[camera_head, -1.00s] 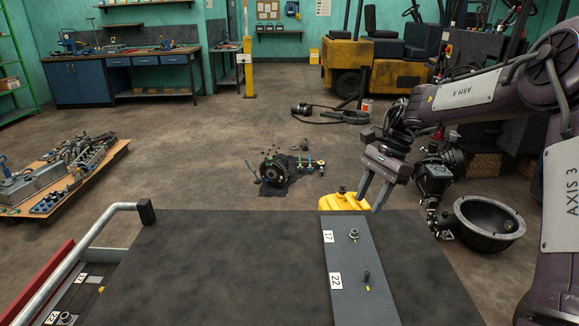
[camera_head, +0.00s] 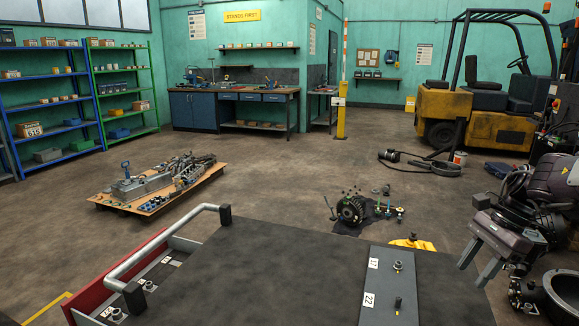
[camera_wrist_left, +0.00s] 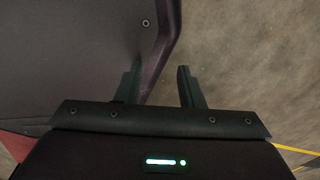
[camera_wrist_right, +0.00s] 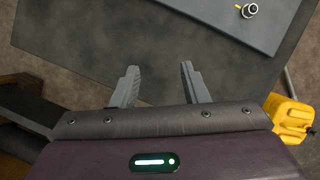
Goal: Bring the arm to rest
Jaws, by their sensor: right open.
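My right gripper (camera_head: 477,276) is at the right edge of the head view, fingers pointing down, beside the right end of the dark bench top (camera_head: 270,275). It is open with nothing between its fingers. The right wrist view shows the same open fingers (camera_wrist_right: 160,70) over the bench's edge. My left gripper (camera_wrist_left: 156,74) shows only in the left wrist view. Its fingers are apart and empty, with a dark panel, apparently part of my own body, at left and bare floor at right.
A grey plate (camera_head: 382,310) marked 17 and 22 carries two small fittings on the bench. A yellow object (camera_head: 412,244) is just behind it. A dark bowl-shaped part (camera_head: 565,295) lies right of the gripper.

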